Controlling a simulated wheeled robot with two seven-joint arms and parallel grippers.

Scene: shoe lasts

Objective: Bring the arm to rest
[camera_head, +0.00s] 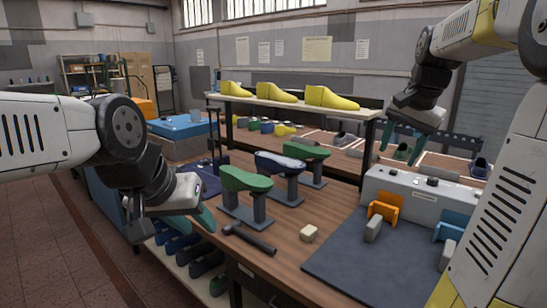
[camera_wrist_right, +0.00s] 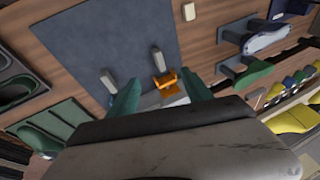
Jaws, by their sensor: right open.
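My right gripper (camera_head: 402,148) hangs in the air at the upper right of the head view, above the right part of the workbench. In the right wrist view my right gripper (camera_wrist_right: 162,96) has its two teal fingers wide apart with nothing between them. My left gripper (camera_head: 172,212) is at the left of the head view, low beside the workbench's left edge. One teal finger shows clearly at its right end; the other is not clear. No held object shows at it.
The workbench (camera_head: 290,241) carries green lasts (camera_head: 246,179) on stands, a dark hammer (camera_head: 248,239), a pale block (camera_head: 309,233) and a dark mat (camera_head: 370,262). Orange (camera_head: 385,207) and blue (camera_head: 451,224) holders stand by a white box (camera_head: 411,194). Yellow lasts (camera_head: 331,98) stand on a raised shelf behind.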

